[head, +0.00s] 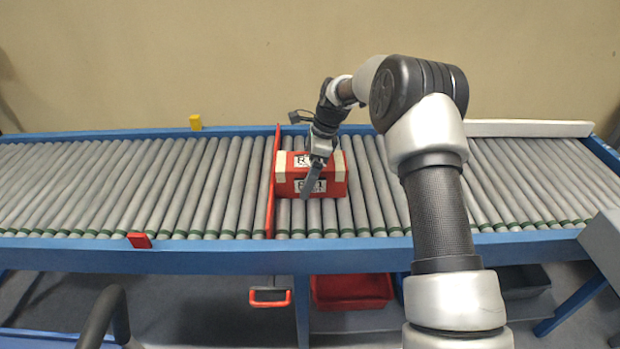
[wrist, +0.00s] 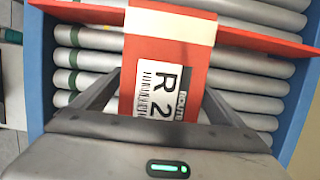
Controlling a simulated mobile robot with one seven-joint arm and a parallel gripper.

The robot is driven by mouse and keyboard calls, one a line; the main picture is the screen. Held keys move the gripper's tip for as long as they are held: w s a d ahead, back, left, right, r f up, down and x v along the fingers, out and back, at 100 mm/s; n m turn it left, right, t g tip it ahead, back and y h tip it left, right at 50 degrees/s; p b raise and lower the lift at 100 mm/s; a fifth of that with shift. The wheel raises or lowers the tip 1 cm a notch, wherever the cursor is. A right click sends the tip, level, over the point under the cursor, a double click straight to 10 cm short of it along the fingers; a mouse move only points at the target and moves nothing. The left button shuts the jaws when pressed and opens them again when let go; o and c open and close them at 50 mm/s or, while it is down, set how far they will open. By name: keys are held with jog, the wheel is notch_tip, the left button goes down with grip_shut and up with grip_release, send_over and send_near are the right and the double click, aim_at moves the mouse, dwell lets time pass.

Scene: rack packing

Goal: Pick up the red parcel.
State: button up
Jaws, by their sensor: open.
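The red parcel (head: 331,182) sits on the roller conveyor, against the right side of a thin red stop bar (head: 271,195). It has cream tape at its ends and white labels. In the wrist view the red parcel (wrist: 203,72) lies between my two gripper fingers, with its "R 2" label facing the camera. My gripper (head: 307,185) is over the parcel in the head view and hides part of it. In the wrist view my gripper (wrist: 160,95) is open, one finger on each side of the parcel. Whether the fingers touch it I cannot tell.
The conveyor has blue side rails (head: 200,262) and grey rollers (head: 120,190), clear on the left. A yellow block (head: 195,122) is on the far rail and a red block (head: 139,240) on the near rail. A red bin (head: 352,290) stands below.

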jog(key=c, duration=1.5)
jog(key=shift+c, duration=0.2)
